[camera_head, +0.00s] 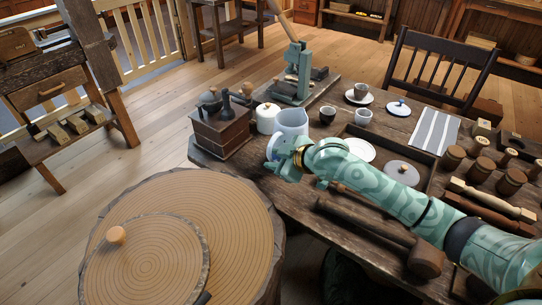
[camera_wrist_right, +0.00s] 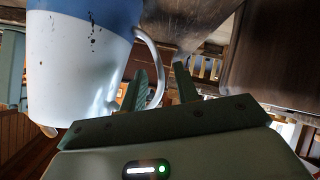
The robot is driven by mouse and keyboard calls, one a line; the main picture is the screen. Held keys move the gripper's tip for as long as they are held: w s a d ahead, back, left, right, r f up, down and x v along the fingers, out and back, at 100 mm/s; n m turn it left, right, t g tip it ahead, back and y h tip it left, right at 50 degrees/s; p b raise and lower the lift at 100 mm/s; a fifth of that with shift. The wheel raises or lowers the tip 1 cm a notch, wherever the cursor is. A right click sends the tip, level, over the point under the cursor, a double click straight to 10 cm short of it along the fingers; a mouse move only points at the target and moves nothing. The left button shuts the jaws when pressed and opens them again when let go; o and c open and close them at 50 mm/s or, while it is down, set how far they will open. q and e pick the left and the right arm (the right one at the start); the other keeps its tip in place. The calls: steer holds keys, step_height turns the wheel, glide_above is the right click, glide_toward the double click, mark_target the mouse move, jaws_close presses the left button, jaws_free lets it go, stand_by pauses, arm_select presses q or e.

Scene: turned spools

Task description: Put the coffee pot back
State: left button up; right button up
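The coffee pot (camera_head: 291,122), a pale enamel vessel with blue on it, stands on the dark wooden table near its back left edge. In the right wrist view the pot (camera_wrist_right: 85,65) fills the upper left, white with a blue band and a loop handle. My right gripper (camera_head: 276,162) is beside the pot, partly covering its lower part in the head view. In the wrist view its two fingers (camera_wrist_right: 161,84) are apart, with the handle between them and a gap showing at one side. My left gripper is not in view.
A coffee grinder (camera_head: 220,127) and a lidded white jar (camera_head: 266,117) stand left of the pot. A green lever press (camera_head: 298,75) is behind it. Cups (camera_head: 363,116), a dark tray (camera_head: 421,181) and turned spools (camera_head: 481,168) lie to the right. A stump (camera_head: 240,223) stands in front.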

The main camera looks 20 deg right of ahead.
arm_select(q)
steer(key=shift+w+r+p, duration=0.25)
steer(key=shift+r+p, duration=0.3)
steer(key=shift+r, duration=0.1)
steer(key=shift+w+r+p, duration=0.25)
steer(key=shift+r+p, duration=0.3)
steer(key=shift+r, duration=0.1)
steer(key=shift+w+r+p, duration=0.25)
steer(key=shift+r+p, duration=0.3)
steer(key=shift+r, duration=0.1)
arm_select(e)
steer(key=v, duration=0.9)
steer(key=shift+r, duration=0.15)
